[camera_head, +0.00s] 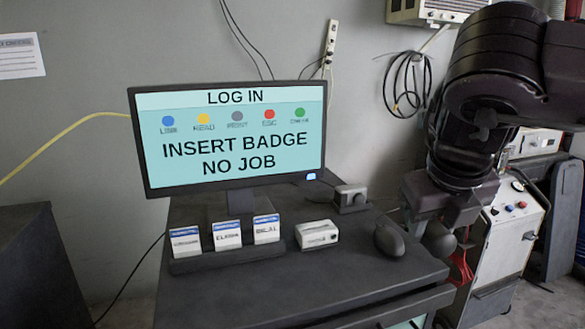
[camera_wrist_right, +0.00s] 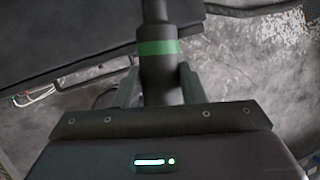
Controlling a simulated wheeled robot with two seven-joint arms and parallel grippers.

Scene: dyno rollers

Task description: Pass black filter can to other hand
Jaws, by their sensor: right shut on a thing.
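My right gripper (camera_head: 434,218) hangs to the right of the desk, pointing down, beside the desk's right edge. It is shut on a dark cylinder with a narrower neck and a green band, which I take for the black filter can (camera_wrist_right: 158,72). In the right wrist view the gripper's fingers (camera_wrist_right: 158,90) are on both sides of it. In the head view a dark rounded end of the can (camera_head: 438,241) shows below the fingers. My left gripper is not in view.
A dark desk (camera_head: 330,275) carries a monitor (camera_head: 235,135) reading "INSERT BADGE NO JOB", several badge cards, a white box (camera_head: 317,234) and a mouse (camera_head: 389,236). A grey control cabinet (camera_head: 510,240) stands at the right, behind my right arm. A dark cabinet edge is at far left.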

